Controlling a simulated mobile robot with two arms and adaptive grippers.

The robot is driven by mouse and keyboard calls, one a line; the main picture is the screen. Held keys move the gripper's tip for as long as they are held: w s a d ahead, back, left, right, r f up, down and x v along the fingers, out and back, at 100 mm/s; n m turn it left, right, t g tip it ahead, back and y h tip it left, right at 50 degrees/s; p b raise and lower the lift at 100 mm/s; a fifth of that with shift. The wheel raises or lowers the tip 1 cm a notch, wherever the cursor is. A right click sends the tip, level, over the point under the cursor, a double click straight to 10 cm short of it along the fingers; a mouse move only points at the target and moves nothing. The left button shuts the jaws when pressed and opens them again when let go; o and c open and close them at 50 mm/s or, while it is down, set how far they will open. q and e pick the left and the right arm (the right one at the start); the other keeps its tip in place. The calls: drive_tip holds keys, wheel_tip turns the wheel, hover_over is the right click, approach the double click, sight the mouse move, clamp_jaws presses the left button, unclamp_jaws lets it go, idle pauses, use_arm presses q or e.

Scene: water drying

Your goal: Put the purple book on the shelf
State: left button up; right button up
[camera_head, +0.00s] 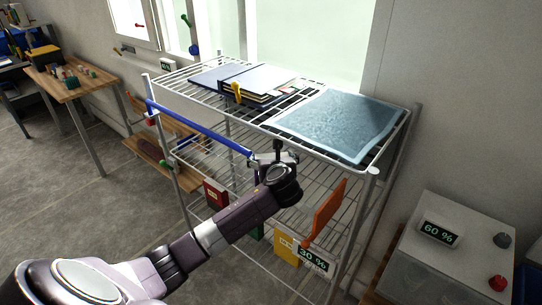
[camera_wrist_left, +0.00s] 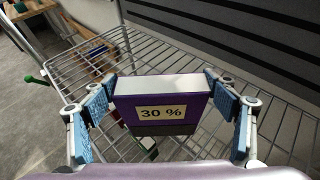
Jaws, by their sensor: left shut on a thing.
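The purple book (camera_wrist_left: 160,105) carries a "30 %" label and sits between the blue-padded fingers of my left gripper (camera_wrist_left: 160,84) in the left wrist view. The gripper is shut on it, and the book is over or among the wires of a rack shelf (camera_wrist_left: 85,65); I cannot tell if it touches them. In the head view my left gripper (camera_head: 272,157) is at the front of the white wire shelf rack (camera_head: 374,171), just below its top level. The book is not clearly visible there. My right gripper is not in view.
The rack's top holds a stack of dark books (camera_head: 225,75) and a wet light-blue sheet (camera_head: 340,122). A blue bar (camera_head: 200,127) runs along the front. Red and yellow items (camera_head: 285,246) and an orange panel (camera_head: 325,212) are lower. A white box (camera_head: 455,255) stands right.

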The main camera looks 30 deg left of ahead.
use_arm(q)
drive_tip(key=shift+s+r, duration=0.1)
drive_tip(key=shift+r, duration=0.05)
drive_tip(key=o, duration=1.8)
drive_tip(key=shift+f, duration=0.2)
drive_tip(key=shift+r, duration=0.1)
drive_tip(key=shift+s+d+r, duration=0.15)
drive_tip(key=v, duration=1.1)
drive_tip(key=shift+s+d, duration=0.25)
